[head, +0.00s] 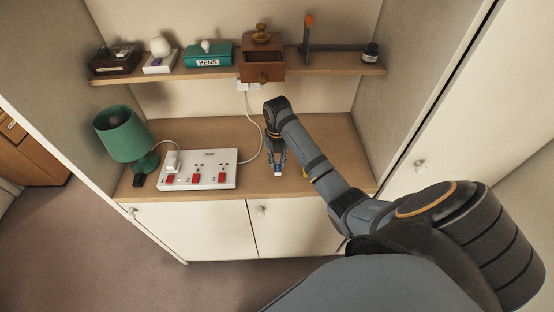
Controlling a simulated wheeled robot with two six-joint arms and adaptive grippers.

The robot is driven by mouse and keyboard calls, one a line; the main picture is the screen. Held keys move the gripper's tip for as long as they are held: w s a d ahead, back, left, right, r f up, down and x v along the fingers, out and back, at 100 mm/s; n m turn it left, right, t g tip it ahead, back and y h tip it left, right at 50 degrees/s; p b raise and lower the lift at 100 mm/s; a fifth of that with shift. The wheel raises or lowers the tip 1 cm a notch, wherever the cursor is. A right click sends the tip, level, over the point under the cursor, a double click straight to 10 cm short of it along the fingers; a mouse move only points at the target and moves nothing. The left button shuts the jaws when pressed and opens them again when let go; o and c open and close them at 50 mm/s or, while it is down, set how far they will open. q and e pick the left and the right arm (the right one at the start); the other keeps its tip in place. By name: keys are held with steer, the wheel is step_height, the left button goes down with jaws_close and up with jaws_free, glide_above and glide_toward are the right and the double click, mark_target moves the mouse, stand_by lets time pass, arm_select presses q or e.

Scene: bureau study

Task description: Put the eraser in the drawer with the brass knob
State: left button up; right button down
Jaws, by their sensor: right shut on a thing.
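My right gripper (277,165) points down over the wooden counter, shut on a small blue and white block that looks like the eraser (278,173). The block is at or just above the counter near its front edge; I cannot tell if it touches. On the shelf above stands a small brown wooden box (262,40) with a round knob on top. Its drawer (263,73) appears pulled out toward me, with a small brass-coloured knob on its front. My left gripper is not in view.
A white socket panel (209,170) with red switches lies left of the gripper, beside a green lamp (125,135). A yellow thing (305,173) is partly hidden by my arm.

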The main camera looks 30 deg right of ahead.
mark_target(277, 162)
steer(key=shift+w+f, duration=0.2)
steer(key=shift+f, duration=0.05)
step_height(277, 162, down, 2)
steer(key=shift+f+p, duration=0.25)
steer(key=shift+p, duration=0.6)
steer(key=shift+f, duration=0.25)
steer(key=shift+f, duration=0.1)
steer(key=c, duration=1.2)
jaws_free()
